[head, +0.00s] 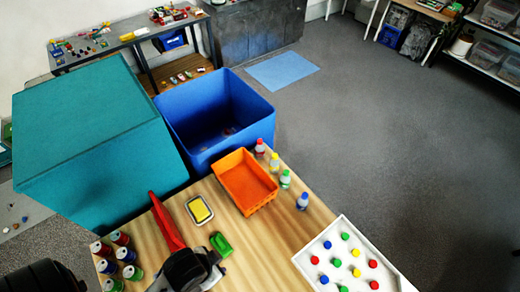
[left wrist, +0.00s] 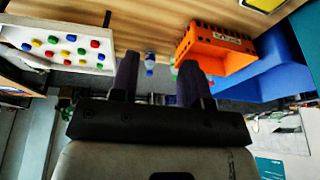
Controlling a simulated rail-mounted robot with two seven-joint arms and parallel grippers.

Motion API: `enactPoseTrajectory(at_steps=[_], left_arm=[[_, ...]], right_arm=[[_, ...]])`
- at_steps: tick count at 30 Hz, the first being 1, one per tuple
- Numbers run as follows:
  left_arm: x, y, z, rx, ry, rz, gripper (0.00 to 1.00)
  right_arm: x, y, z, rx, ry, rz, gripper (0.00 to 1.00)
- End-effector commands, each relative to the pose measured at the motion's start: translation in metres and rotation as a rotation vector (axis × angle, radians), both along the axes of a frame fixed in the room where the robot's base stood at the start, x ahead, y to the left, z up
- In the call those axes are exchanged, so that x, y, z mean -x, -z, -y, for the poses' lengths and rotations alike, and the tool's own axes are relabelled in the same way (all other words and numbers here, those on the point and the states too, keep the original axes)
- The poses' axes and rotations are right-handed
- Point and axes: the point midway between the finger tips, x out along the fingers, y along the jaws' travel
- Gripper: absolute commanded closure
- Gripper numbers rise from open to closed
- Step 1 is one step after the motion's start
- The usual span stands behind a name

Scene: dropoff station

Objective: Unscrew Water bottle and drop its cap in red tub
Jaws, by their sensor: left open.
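A small clear bottle with a blue cap (head: 302,201) stands upright near the table's far edge. It also shows upside down in the left wrist view (left wrist: 150,62), in line with the gap between my left fingers. My left gripper (left wrist: 156,84) is open and empty, its two dark fingers apart. In the head view the dark gripper (head: 212,268) is over the near part of the table, well short of the bottle. No plainly red tub shows; an orange tub (head: 246,182) stands left of the bottles. My right gripper is not seen.
Bottles with red (head: 260,148), yellow and green caps stand beside the blue-capped one. A white tray (head: 342,224) holds coloured caps. A sponge dish (head: 199,210), green item (head: 221,245), red strip (head: 167,222) and several cans (head: 124,254) share the table. A blue bin (head: 213,108) stands behind.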

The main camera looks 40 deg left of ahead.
Motion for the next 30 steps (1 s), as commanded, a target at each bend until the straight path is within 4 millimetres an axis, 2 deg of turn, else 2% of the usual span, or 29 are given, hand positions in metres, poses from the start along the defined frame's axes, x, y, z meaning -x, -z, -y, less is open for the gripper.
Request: enactPoseTrajectory(at_steps=[4, 17, 30], left_arm=[[0.0, 0.0, 0.0, 0.0, 0.0, 0.0, 0.56], [0.0, 0.0, 0.0, 0.0, 0.0, 0.0, 0.14], [0.0001, 0.0, 0.0001, 0.0, 0.0, 0.0, 0.14]], right_arm=[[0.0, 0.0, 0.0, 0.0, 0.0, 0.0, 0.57], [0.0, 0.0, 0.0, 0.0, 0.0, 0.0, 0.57], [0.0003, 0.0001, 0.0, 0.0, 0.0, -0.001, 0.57]])
